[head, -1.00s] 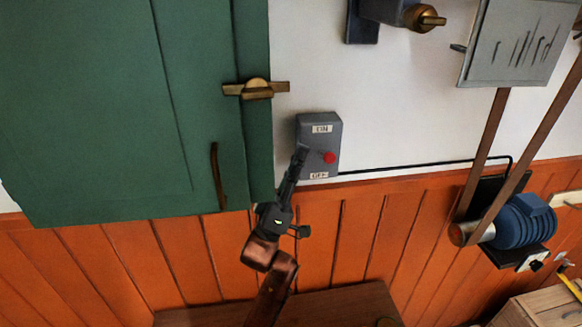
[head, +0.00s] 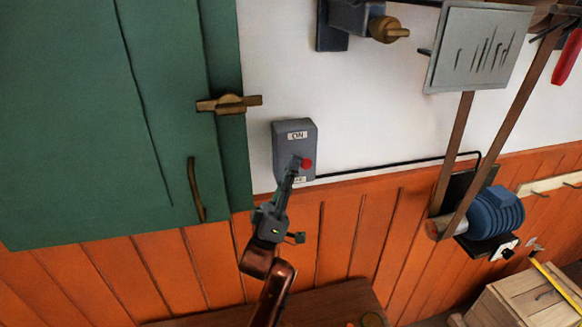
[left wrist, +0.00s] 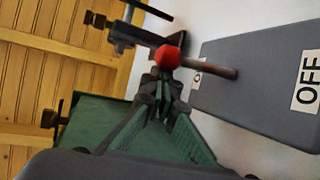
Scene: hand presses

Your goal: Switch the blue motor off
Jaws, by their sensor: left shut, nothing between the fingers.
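The blue motor (head: 496,211) hangs low on the wall at the right in the head view. A cable runs from it to a grey switch box (head: 288,143), which has an ON label on top and a partly hidden label below. The box's lever ends in a red knob (head: 308,163). In the left wrist view the red knob (left wrist: 168,57) and its rod stand out from the box (left wrist: 250,92), with OFF readable at the right. My left gripper (head: 296,163) is shut and empty, its tips close beside the knob; contact cannot be told. My right gripper is out of view.
A green cabinet (head: 80,110) with a brass latch (head: 229,103) stands just left of the box. A grey panel (head: 478,48) and belts are above the motor. A wooden crate (head: 525,300) is at lower right.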

